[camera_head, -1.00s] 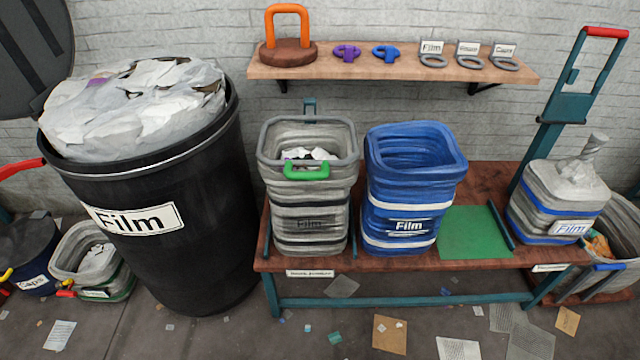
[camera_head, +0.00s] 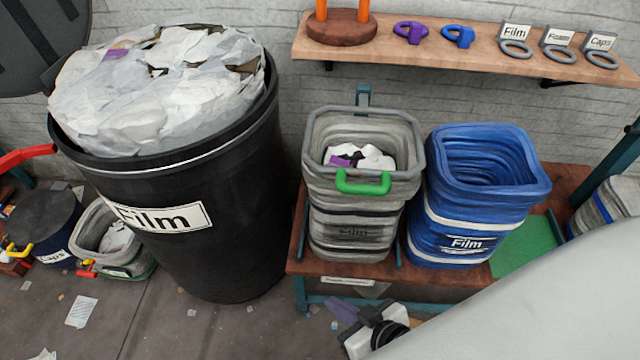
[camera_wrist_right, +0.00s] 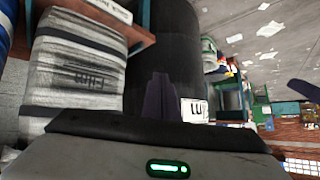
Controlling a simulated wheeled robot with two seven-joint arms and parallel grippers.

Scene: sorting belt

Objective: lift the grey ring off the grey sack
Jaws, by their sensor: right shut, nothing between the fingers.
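The grey sack (camera_head: 355,205) stands open on the brown bench. The grey ring (camera_head: 415,150) sits around its mouth, with a green clip (camera_head: 363,183) on the front. White and purple scraps show inside. My right gripper (camera_head: 343,311) is below and in front of the bench edge, apart from sack and ring. It is shut and empty. In the right wrist view, the sack (camera_wrist_right: 75,70) is at the left and the dark shut fingers (camera_wrist_right: 158,97) are near the middle. My left gripper is not in view.
A large black Film bin (camera_head: 215,245) stands left of the sack. A blue Film sack (camera_head: 470,205) stands close on its right. A wall shelf (camera_head: 400,50) with rings and clips is above and behind. My pale right arm covers the lower right.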

